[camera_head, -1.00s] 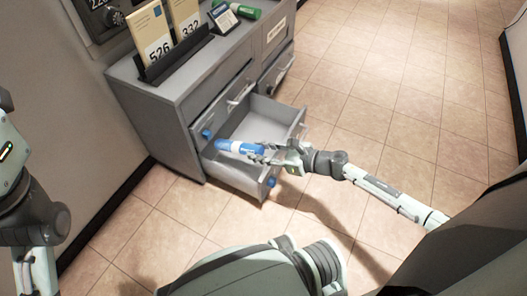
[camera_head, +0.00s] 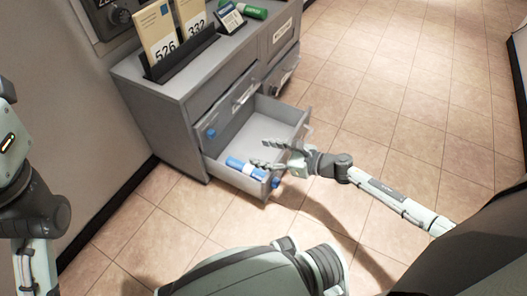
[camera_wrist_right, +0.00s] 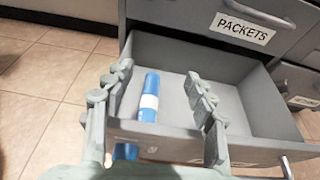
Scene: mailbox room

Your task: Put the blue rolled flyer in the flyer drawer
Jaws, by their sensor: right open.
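The blue rolled flyer (camera_head: 247,169), blue with a white band, lies inside the open lower drawer (camera_head: 272,110) of the grey cabinet, near the drawer's front wall. In the right wrist view the flyer (camera_wrist_right: 149,95) lies lengthwise on the drawer floor, between my spread fingers in the picture. My right gripper (camera_head: 262,153) is open above the drawer's front part, apart from the flyer and holding nothing. It also shows in the right wrist view (camera_wrist_right: 157,80). Only part of my left arm shows at the left edge; its gripper is out of view.
A shut drawer labelled PACKETS (camera_wrist_right: 243,28) is above the open one. The cabinet top holds a dark rack (camera_head: 180,55) with numbered envelopes, a small device (camera_head: 229,18) and a green roll (camera_head: 252,12). The tiled floor to the right is clear.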

